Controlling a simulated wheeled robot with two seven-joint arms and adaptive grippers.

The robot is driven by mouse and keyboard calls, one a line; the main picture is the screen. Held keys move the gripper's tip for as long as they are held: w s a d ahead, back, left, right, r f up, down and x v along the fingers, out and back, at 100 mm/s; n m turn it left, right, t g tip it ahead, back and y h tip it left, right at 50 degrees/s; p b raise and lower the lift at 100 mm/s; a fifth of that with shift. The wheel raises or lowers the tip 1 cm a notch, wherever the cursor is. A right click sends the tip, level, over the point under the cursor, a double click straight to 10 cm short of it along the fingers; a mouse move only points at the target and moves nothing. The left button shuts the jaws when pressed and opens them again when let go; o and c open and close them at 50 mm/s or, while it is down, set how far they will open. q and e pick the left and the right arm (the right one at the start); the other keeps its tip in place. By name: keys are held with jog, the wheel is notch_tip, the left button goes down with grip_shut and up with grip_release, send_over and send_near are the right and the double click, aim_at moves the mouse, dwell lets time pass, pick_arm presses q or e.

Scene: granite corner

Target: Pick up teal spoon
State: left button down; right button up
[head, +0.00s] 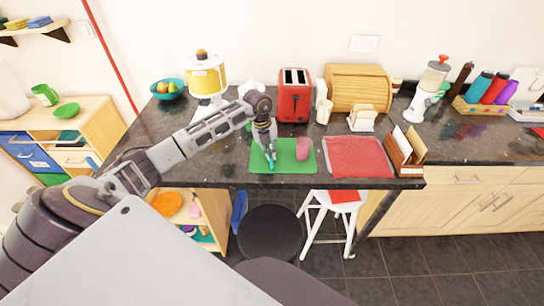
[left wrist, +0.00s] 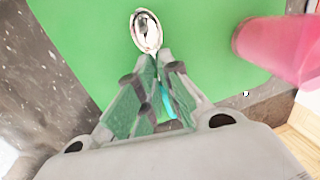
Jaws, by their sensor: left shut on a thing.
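The teal spoon shows its silver bowl (left wrist: 146,32) beyond the fingertips in the left wrist view, with a bit of teal handle visible between the fingers. In the head view its teal part (head: 271,163) is a small streak below my gripper. My left gripper (head: 269,153) is shut on the spoon over the left part of a green mat (head: 300,164). The fingers also show in the left wrist view (left wrist: 158,66) and hide most of the handle. I cannot tell whether the spoon touches the mat. My right gripper is in neither view.
A pink cup (head: 302,149) stands on the mat just right of my gripper. A red towel (head: 357,156) and a letter holder (head: 404,154) lie further right. A red toaster (head: 294,97) and a blender (head: 205,82) stand behind. The counter's front edge is close to the mat.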

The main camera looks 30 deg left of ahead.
pick_arm(q)
notch_tip(320, 180, up, 10)
jog(key=b, duration=0.1)
dwell(0.8)
jog(key=shift+s+f, duration=0.1)
dwell(0.5)
